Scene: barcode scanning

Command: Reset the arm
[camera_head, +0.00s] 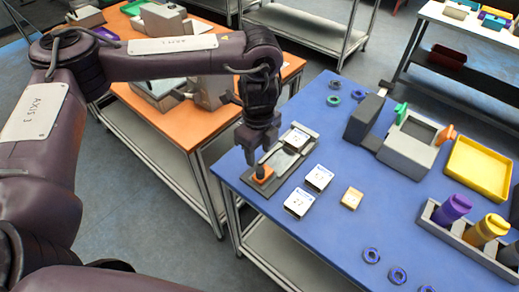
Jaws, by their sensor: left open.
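My left arm comes in from the left and reaches over the blue table (327,240). My left gripper (257,160) points down at the table's left part and is open. Its fingertips are just above or around a small orange block (263,174) on a dark flat tray (271,185); I cannot tell whether they touch it. A white-topped box (297,139) sits at the tray's far end. Two more white-topped boxes (318,178) (299,203) and a small tan box (351,198) lie to the right. My right gripper is not in view.
A grey machine (411,147) with green and orange clips stands farther back, beside a yellow tray (478,167). A rack at the right holds purple (452,208) and yellow (488,229) bottles. Dark blue rings (371,255) lie near the front. An orange table (188,124) stands left.

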